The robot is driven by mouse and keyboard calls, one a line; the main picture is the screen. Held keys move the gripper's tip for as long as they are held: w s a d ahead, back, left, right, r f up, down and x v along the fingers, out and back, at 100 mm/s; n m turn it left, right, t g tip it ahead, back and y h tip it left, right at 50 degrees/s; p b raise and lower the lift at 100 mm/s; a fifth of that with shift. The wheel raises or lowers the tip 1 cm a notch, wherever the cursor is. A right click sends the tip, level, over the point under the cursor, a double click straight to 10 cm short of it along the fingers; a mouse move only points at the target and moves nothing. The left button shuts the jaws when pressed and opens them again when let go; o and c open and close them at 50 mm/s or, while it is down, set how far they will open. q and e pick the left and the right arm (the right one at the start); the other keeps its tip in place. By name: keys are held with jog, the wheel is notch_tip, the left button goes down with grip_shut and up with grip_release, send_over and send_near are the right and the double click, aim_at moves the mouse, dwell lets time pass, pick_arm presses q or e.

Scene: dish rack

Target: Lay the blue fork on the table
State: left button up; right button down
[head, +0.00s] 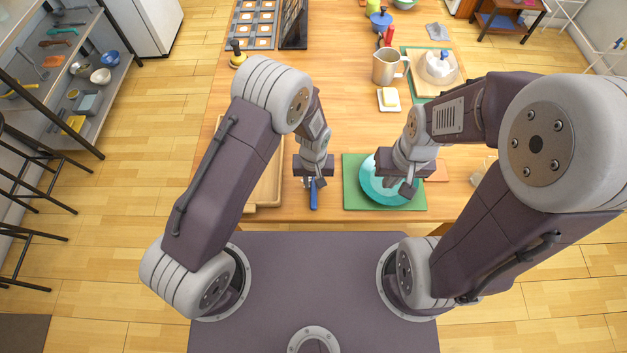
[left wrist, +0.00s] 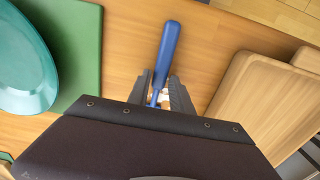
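The blue fork (head: 314,197) shows its handle pointing toward me near the table's front edge. In the left wrist view its blue handle (left wrist: 167,50) stretches away from the gripper, and its head is mostly hidden by the gripper. My left gripper (head: 313,182) has a finger close against each side of the fork, and its fingers also show in the left wrist view (left wrist: 160,82). I cannot tell how high the fork is above the wooden table (head: 340,118). My right gripper (head: 408,189) is at the teal plate; its fingers are too small to read.
The teal plate (head: 372,188) lies on a green mat (head: 350,170) right of the fork. A wooden tray (head: 268,188) lies to the left, partly behind my left arm. A jug (head: 385,68) and a butter dish (head: 388,103) stand further back. Bare table lies between tray and mat.

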pick_arm(q)
jog(key=o, duration=0.6)
jog(key=shift+c, duration=0.2)
notch_tip(320, 180, up, 9)
dwell(0.9)
